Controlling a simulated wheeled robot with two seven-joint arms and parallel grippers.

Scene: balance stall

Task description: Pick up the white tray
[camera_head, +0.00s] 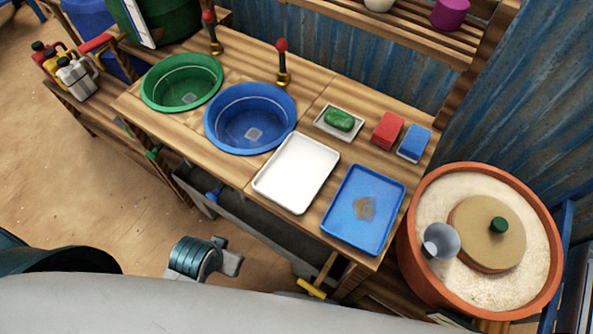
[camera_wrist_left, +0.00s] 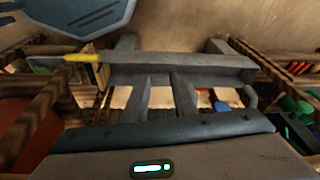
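The white tray (camera_head: 296,173) is a shallow rectangle lying flat and empty on the wooden table, between the blue basin and the blue tray. Nothing touches it from above. In the left wrist view my left gripper (camera_wrist_left: 170,46) has its two grey fingers spread apart with nothing between them. A teal and grey part of my arm shows low in the head view, in front of the table and apart from the tray. The tray cannot be made out in the wrist view. My right gripper is not in view.
A blue basin (camera_head: 250,119) and a blue tray (camera_head: 363,210) flank the white tray closely. A green basin (camera_head: 182,83), soap dish (camera_head: 339,123), red sponge (camera_head: 387,130) and blue sponge (camera_head: 414,143) share the table. An orange tub (camera_head: 409,246) stands right. Sandy ground lies in front.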

